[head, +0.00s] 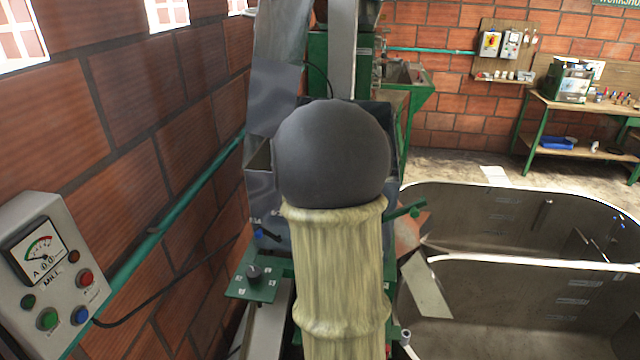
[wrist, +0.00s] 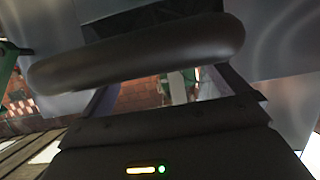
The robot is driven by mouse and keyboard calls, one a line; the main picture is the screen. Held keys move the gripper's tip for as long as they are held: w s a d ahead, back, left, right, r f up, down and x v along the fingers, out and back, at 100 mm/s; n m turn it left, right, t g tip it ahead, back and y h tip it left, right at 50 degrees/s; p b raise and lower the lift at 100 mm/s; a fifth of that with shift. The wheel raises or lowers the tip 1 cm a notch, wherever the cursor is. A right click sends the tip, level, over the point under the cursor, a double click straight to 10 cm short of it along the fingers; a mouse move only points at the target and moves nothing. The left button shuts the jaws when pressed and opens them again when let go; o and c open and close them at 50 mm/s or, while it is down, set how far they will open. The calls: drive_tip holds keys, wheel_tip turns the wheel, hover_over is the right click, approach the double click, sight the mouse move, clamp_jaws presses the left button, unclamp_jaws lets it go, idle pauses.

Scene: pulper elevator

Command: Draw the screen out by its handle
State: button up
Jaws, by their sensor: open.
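In the wrist view, a dark, round-ended bar (wrist: 140,55) crosses the upper half, sloping up to the right. It looks like the screen's handle. My gripper (wrist: 166,88) reaches up from the bottom, its two fingers spread wide and open. The bar passes across the finger ends and hides their tips. I cannot tell whether it touches them. Smooth grey sheet metal (wrist: 285,35) stands behind the bar; I cannot tell which part is the screen. In the head view my own arm fills the middle and hides the gripper and handle.
A grey and green machine (head: 268,185) stands behind my arm. A brick wall (head: 150,95) with a control box (head: 52,265) and green pipe (head: 180,210) is close on the left. A large metal tank (head: 510,310) fills the lower right. A workbench (head: 560,105) stands at the back right.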

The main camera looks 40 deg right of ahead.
drive_tip(key=shift+x, duration=1.35)
drive_tip(key=shift+r, duration=0.1)
drive_tip(key=c, duration=1)
drive_tip(key=shift+o, duration=0.2)
drive_tip(key=s+a, duration=0.7)
drive_tip(key=a, duration=0.2)
drive_tip(key=shift+s, duration=0.4)
drive_tip(key=shift+a+r, duration=0.1)
drive_tip(key=shift+a, duration=0.05)
idle(0.5)
